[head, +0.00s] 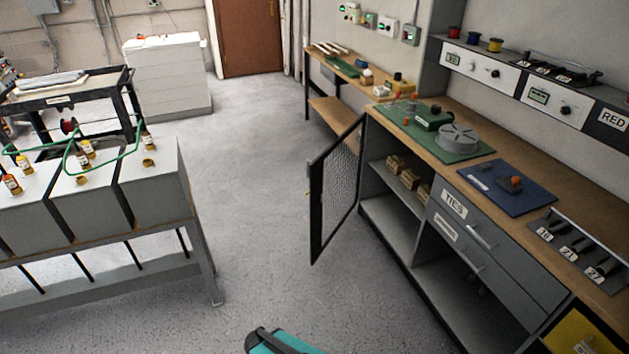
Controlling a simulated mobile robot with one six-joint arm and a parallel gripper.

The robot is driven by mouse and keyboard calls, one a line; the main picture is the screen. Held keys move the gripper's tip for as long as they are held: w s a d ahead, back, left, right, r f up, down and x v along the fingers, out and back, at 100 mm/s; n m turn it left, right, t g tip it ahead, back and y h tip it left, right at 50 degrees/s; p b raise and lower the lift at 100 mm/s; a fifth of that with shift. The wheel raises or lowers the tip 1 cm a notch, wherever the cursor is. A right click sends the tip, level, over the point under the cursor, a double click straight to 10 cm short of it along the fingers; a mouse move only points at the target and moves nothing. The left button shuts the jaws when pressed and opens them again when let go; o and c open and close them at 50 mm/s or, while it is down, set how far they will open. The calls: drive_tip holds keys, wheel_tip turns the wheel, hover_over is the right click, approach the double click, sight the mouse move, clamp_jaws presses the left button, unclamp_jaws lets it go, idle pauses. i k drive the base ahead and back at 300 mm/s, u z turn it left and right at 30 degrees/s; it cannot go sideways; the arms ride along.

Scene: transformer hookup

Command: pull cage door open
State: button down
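The cage door (338,190) is a dark-framed wire mesh panel in the head view, right of the middle. It stands swung out from the workbench cabinet (390,215) into the aisle, with its hinged side at the cabinet's far end. A small latch or handle shows on its free edge. The cabinet opening beside it is uncovered, and several small brown boxes (409,180) sit on its shelf. My gripper is not in view. A teal and black part at the bottom edge may be mine, but I cannot tell.
The grey floor (255,200) is clear between the door and the grey transformer stand (120,200) at left. Drawers, one labelled TIES (455,203), are nearer along the bench. A white cabinet (168,78) and a brown door (248,35) are at the back.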

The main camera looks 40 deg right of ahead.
sight(314, 170)
drive_tip(key=z, duration=0.05)
drive_tip(key=i, duration=1)
drive_tip(key=u, duration=0.05)
